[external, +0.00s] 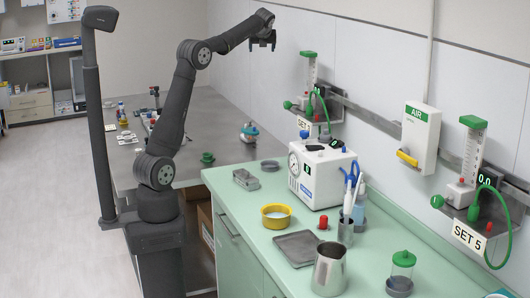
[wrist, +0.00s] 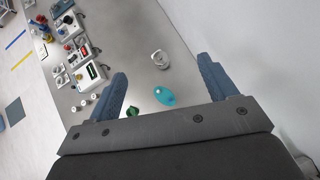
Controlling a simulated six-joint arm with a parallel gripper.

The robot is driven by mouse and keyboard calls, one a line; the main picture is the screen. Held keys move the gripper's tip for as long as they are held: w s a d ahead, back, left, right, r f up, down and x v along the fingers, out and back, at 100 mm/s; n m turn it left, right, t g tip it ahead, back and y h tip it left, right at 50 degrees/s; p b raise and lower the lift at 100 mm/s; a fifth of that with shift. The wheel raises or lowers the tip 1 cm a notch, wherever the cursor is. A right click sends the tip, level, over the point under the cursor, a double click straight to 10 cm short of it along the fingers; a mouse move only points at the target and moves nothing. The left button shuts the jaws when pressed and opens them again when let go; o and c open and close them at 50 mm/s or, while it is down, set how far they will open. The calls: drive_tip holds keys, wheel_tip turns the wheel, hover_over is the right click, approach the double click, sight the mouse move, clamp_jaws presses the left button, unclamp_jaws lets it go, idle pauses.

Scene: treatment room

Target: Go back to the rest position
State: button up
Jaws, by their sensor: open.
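My gripper (external: 262,42) is raised high above the grey table in the external view, near the back wall. Its two fingers are spread with nothing between them, and it touches nothing. In the wrist view my gripper (wrist: 163,95) points down at the grey table (wrist: 140,30), with both fingers wide apart. A teal object (wrist: 164,96) lies on the table far below, between the fingers in the picture. It also shows in the external view (external: 249,133).
The green counter (external: 225,185) at front holds a white device (external: 318,178), a yellow bowl (external: 276,216), a metal jug (external: 329,268) and other items. Wall-mounted flowmeters (external: 310,80) stand right of my arm. A grey post (external: 97,130) rises at left. The air around my gripper is clear.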

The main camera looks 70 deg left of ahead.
drive_tip(key=d+r+m+t, duration=0.1)
drive_tip(key=d+r, duration=0.8)
drive_tip(key=shift+m+h, duration=0.3)
drive_tip(key=shift+w+a, duration=0.1)
drive_tip(key=a+f+n, duration=0.1)
drive_tip(key=a+f, duration=0.4)
drive_tip(key=f, duration=0.3)
drive_tip(key=w+a+f+n+g, duration=0.1)
drive_tip(key=a+f, duration=0.5)
drive_tip(key=f, duration=0.2)
drive_tip(key=shift+w+a+f, duration=0.2)
drive_tip(key=shift+a+f, duration=0.05)
drive_tip(key=shift+f, duration=0.1)
